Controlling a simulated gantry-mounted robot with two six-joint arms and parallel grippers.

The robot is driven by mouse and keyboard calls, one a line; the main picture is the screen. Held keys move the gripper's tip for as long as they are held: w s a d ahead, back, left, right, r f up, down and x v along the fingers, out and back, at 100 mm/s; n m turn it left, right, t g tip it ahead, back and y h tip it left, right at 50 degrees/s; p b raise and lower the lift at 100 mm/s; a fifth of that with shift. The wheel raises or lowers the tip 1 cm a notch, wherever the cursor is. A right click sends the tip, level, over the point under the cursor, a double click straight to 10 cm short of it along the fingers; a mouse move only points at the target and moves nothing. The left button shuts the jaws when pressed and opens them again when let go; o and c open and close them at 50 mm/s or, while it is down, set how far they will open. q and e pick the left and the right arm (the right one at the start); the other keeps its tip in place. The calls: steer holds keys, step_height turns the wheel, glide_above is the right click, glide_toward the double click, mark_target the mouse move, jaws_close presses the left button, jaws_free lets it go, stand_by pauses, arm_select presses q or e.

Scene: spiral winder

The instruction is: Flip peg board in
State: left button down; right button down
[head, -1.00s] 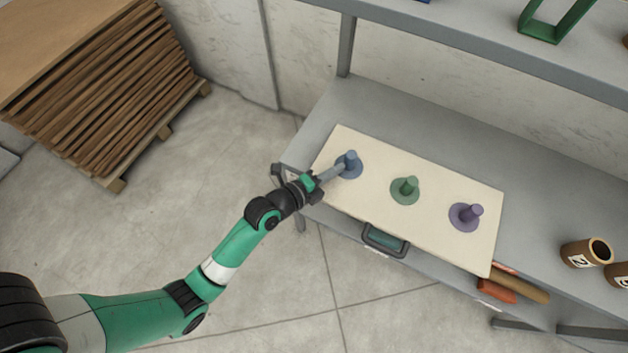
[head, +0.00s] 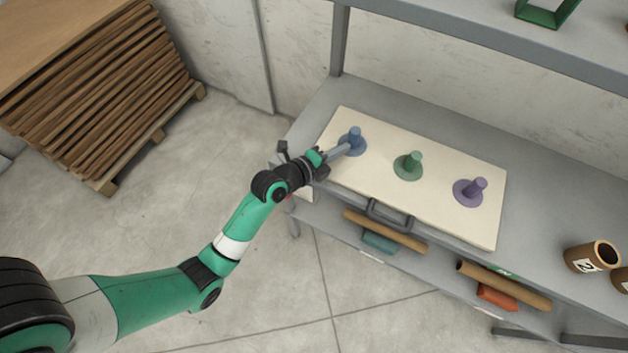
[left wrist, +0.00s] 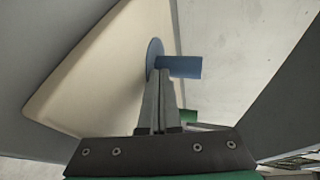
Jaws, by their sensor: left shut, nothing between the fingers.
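The peg board (head: 450,217) is a cream panel on the grey shelf, with a blue peg (head: 354,138), a green peg (head: 411,163) and a purple peg (head: 474,190) on round bases. A dark handle (head: 388,215) shows at its front edge. My left gripper (head: 346,149) is shut and empty, its fingertips at the blue peg's base. In the left wrist view the shut fingers (left wrist: 161,75) are close beside the blue peg (left wrist: 183,67), with the board (left wrist: 95,75) behind; whether they touch cannot be told. My right gripper is out of view.
Brown cylinders, one marked 2 (head: 592,257), stand on the shelf at right. Brown rolls (head: 385,232) and an orange block (head: 498,297) lie on the lower shelf. An upper shelf (head: 480,35) overhangs the back. Stacked boards (head: 95,90) stand at left on a pallet.

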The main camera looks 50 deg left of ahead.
arm_select(q)
steer(key=p+v, duration=0.3)
steer(key=v, duration=0.8)
steer(key=shift+w, duration=0.1)
steer(key=shift+s+r, duration=0.1)
steer(key=shift+s, duration=0.25)
